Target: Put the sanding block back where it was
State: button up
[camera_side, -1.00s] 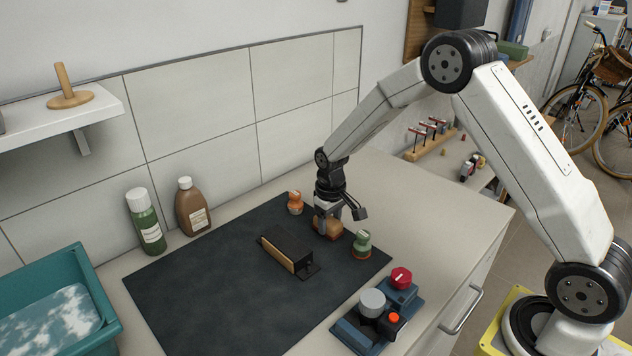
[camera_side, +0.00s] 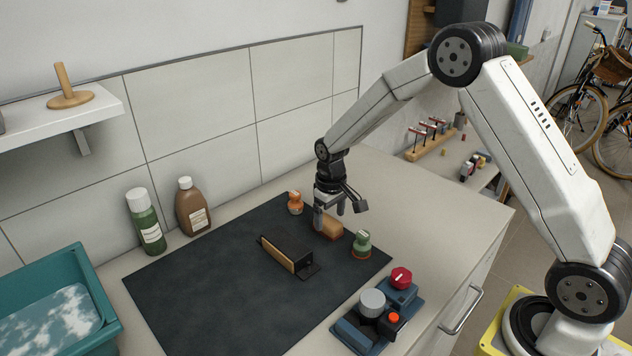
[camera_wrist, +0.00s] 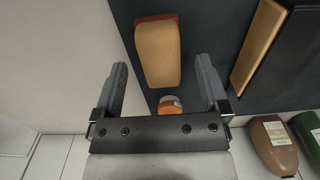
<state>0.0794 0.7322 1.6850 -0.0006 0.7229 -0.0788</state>
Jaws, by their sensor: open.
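The sanding block (camera_side: 329,229), a tan block with a reddish edge, lies on the dark mat near its back right part. It fills the upper middle of the wrist view (camera_wrist: 158,52). My gripper (camera_side: 329,214) is open and empty, just above and slightly behind the block. In the wrist view its two fingers are spread wide, with the block beyond and between them. A dark angle-shaped stand with a tan face (camera_side: 285,254) sits on the mat to the left of the block; part of it shows in the wrist view (camera_wrist: 258,42).
An orange-topped stamp-like piece (camera_side: 295,203) stands behind the block, a green-topped one (camera_side: 361,244) to its right. A blue fixture with knobs (camera_side: 378,320) is at the front right. Two bottles (camera_side: 192,208) and a teal tub (camera_side: 100,290) are left. The mat's (camera_side: 200,290) front left is clear.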

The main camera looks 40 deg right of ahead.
aim_at(330, 221)
notch_tip(330, 221, up, 10)
dwell(0.5)
dwell(0.5)
jog(key=s+a+f+t, duration=0.1)
jog(key=s+a, duration=0.1)
jog(key=s, duration=0.8)
jog(key=s+a+f+t, duration=0.1)
jog(key=s, duration=0.9)
jog(key=shift+a+f+t, duration=0.3)
jog(key=shift+a+f, duration=0.1)
